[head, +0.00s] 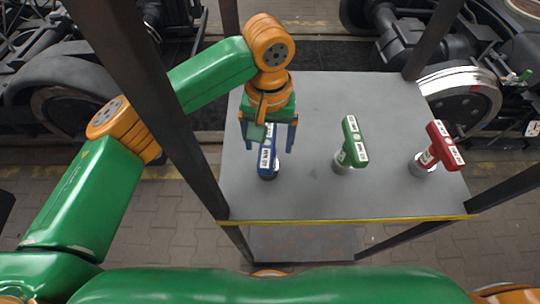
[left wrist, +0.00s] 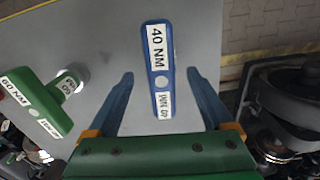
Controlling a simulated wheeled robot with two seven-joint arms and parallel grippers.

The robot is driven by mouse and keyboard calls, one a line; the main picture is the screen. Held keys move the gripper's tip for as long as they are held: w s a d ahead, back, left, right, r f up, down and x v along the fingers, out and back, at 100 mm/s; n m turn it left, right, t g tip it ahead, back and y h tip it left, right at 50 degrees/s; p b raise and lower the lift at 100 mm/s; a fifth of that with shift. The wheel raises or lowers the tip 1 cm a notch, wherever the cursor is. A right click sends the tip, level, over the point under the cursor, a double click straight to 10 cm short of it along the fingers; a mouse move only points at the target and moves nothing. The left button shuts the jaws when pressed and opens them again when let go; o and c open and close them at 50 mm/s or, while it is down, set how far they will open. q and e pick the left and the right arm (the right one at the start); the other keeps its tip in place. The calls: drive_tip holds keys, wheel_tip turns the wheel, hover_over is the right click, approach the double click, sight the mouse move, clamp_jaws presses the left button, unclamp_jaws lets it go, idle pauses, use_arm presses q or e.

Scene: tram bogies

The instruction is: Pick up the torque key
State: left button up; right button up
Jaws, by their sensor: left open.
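Three T-handled torque keys stand upright on a grey table. The blue key (head: 267,161) is at the left and its label reads 40 NM in the left wrist view (left wrist: 161,82). The green key (head: 353,145) is in the middle and its label reads 60 NM in the left wrist view (left wrist: 38,104). The red key (head: 437,150) is at the right. My left gripper (head: 270,143) is open over the blue key. In the left wrist view the blue handle lies between and beyond the fingertips, with gaps on both sides. My right gripper is not in view.
The grey table (head: 300,100) has a yellow front edge and dark posts (head: 435,45) at its corners. A lower shelf (head: 300,242) shows beneath. Bogie wheels (head: 463,97) stand behind. The back of the table is clear.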

use_arm(q)
drive_tip(key=f, duration=0.5)
drive_tip(key=shift+s+a+p, duration=0.2)
drive_tip(key=shift+s+p, duration=0.1)
drive_tip(key=shift+p, duration=0.1)
drive_tip(key=shift+d, duration=0.1)
clamp_jaws()
